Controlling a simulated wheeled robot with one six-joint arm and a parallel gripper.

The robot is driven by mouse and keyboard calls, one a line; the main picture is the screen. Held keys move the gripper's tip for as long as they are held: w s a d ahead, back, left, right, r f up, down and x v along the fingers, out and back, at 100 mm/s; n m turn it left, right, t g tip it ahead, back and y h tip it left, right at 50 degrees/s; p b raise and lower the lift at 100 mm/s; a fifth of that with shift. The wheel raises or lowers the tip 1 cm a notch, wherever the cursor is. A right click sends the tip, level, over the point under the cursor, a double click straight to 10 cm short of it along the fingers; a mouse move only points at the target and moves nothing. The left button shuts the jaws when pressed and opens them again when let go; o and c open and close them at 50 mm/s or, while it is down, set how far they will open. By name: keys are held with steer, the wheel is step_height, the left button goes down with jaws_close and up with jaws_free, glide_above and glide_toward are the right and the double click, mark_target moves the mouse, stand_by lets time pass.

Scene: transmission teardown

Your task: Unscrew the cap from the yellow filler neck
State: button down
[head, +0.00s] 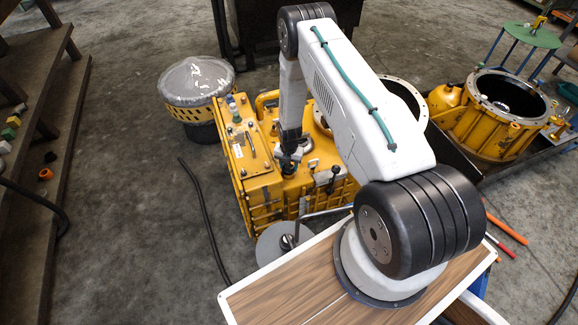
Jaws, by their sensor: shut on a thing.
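The yellow transmission housing (268,184) stands on the floor in the middle of the head view. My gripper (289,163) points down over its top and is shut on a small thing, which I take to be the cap. The jaws mostly hide the cap, so its shape and thread do not show. The yellow filler neck is not clear to see; it seems to lie under or behind the jaws. I cannot tell whether the cap is still seated on it.
Small fittings (235,117) line the housing's left top edge, and a black-knobbed lever (334,172) stands right of my gripper. A grey disc (274,243) is in front. A covered yellow drum (197,82) stands at left; an open yellow casing (478,128) sits at right.

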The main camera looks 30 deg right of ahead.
mark_target(287, 169)
steer(key=shift+s+a+f, duration=0.15)
steer(key=shift+s+a, duration=0.25)
steer(key=shift+a, duration=0.05)
steer(key=n, duration=0.5)
steer(key=shift+f, duration=0.2)
steer(key=shift+c, duration=1.4)
jaws_free()
steer(key=shift+s+r, duration=0.15)
steer(key=shift+s, duration=0.05)
steer(key=shift+r, duration=0.15)
steer(key=shift+w+r, duration=0.15)
steer(key=shift+r, duration=0.1)
step_height(287, 169, up, 2)
steer(key=shift+w+a+r, duration=0.15)
steer(key=shift+r, duration=0.05)
steer(key=c, duration=0.4)
steer(key=shift+o, duration=1.4)
steer(key=shift+w+d+r, duration=0.1)
steer(key=shift+d+r, duration=0.2)
steer(key=shift+r, duration=0.55)
